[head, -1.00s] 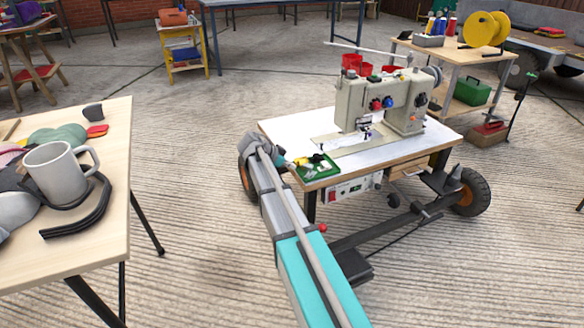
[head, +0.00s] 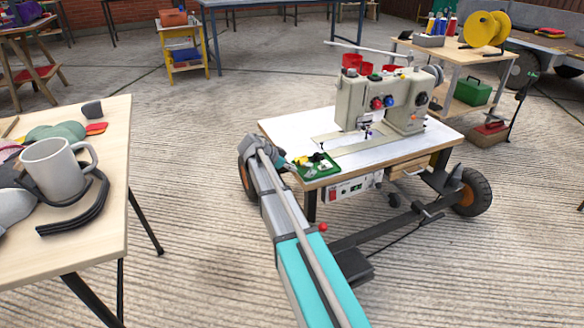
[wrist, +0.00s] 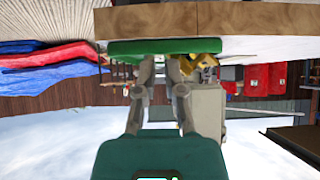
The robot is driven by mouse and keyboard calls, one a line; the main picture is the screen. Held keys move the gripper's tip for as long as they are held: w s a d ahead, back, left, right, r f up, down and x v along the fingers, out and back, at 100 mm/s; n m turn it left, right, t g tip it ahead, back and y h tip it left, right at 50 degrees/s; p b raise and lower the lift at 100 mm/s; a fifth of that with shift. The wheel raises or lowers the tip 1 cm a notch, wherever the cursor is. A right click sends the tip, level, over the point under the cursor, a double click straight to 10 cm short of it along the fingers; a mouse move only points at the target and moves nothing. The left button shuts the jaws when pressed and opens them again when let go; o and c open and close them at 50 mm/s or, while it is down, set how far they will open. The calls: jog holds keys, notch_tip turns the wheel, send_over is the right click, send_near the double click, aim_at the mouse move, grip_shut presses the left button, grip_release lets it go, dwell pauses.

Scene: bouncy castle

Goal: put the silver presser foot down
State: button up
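The green tray (head: 322,172) lies on the near left corner of the sewing table and holds small yellow, white and dark pieces. My gripper (head: 290,164) is at the tray's left edge in the head view. In the wrist view my gripper (wrist: 160,62) has two grey fingers reaching toward the tray (wrist: 160,46), with a narrow gap between the tips. I cannot make out the silver presser foot, and whether the fingers hold it is too small to tell. A yellow piece (wrist: 203,64) shows beside the right finger.
The sewing machine (head: 385,101) stands behind the tray on the white-topped wheeled table (head: 285,129). A wooden table (head: 100,240) with a mug (head: 55,167) is at the left. A shelf cart with a yellow reel (head: 484,29) stands at the back right.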

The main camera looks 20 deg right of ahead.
jog(key=o, duration=0.4)
jog(key=shift+o, duration=0.2)
jog(key=shift+r, duration=0.1)
jog(key=p+v, duration=0.9)
jog(key=v, duration=0.3)
jog(key=shift+r, duration=0.5)
dwell(0.3)
